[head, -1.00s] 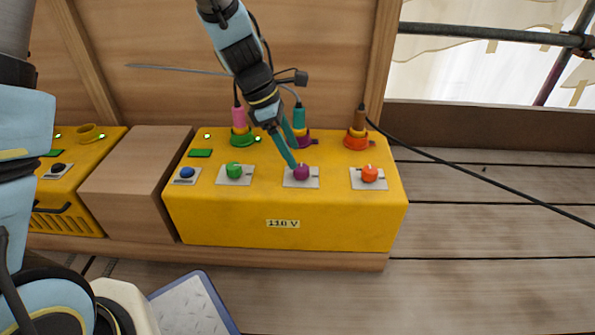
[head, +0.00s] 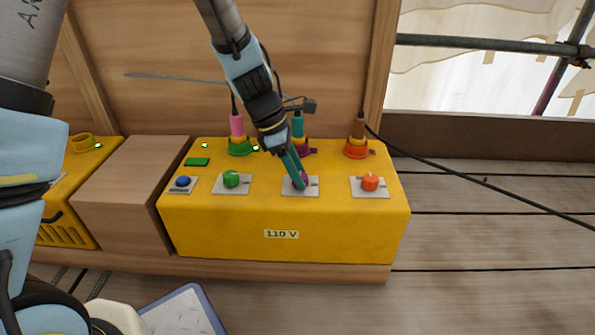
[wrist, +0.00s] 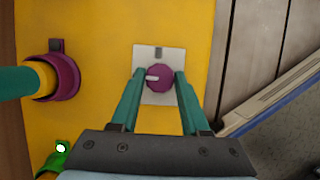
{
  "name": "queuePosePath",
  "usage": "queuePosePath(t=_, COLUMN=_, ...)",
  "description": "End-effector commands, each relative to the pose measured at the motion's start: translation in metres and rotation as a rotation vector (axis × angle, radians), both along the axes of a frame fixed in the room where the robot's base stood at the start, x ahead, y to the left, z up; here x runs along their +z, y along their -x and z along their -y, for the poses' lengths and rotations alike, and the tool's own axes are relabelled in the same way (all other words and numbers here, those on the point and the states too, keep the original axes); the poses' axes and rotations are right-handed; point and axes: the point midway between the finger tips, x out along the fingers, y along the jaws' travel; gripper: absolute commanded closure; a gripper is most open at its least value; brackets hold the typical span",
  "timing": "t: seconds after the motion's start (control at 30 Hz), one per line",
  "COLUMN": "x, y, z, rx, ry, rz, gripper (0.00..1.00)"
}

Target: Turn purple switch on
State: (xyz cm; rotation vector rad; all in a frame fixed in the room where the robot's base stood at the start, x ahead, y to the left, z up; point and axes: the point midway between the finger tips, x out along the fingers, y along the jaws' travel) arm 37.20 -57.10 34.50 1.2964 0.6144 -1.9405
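The purple switch (wrist: 160,78) is a round knob on a grey plate (wrist: 152,97) on top of the yellow power box (head: 240,222). In the wrist view its white pointer mark points left, towards the purple socket side; a dark grey mark (wrist: 158,53) sits on the plate above the knob. In the head view the knob is mostly hidden behind my fingers. My gripper (wrist: 161,73) has its two teal fingers on either side of the knob, with only slim gaps visible. It looks open around the knob; contact cannot be made out.
A green knob (head: 231,180), a blue button (head: 182,181) and an orange knob (head: 370,182) share the box top. A black cable (head: 470,177) runs right. A wooden block (head: 130,190) stands left.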

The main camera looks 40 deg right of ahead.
Motion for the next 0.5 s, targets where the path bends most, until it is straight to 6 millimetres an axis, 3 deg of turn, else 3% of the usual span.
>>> queuePosePath(t=0.07, x=0.0, y=0.0002, z=-0.0001, rx=0.0, ry=-0.001, rz=-0.001, gripper=0.67)
queuePosePath(t=0.33, x=0.0001, y=0.0002, z=-0.0004, rx=0.0, ry=-0.001, rz=-0.001, gripper=0.98)
queuePosePath(t=0.5, x=0.0001, y=0.0002, z=-0.0004, rx=0.0, ry=-0.001, rz=-0.001, gripper=1.0)
